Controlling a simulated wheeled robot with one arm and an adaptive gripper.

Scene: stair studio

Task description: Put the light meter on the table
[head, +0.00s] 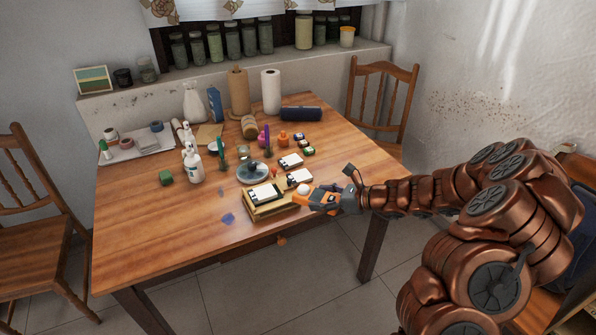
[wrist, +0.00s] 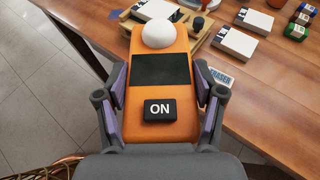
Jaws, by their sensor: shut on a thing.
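The light meter (wrist: 160,101) is an orange block with a white dome, a dark screen and a black ON button. My gripper (wrist: 160,88) is shut on it, one finger along each side. In the head view the light meter (head: 303,196) and my gripper (head: 322,200) are at the table's front right edge. The wooden table (head: 135,220) carries many things. Whether the meter touches the table is not clear. In the wrist view its domed end is toward the table and its lower part is over the floor side.
A wooden tray (head: 258,212) with a white-topped block lies left of my gripper. An eraser (wrist: 221,78) is beside the meter. The front left and right of the table are bare. Chairs (head: 383,100) stand around.

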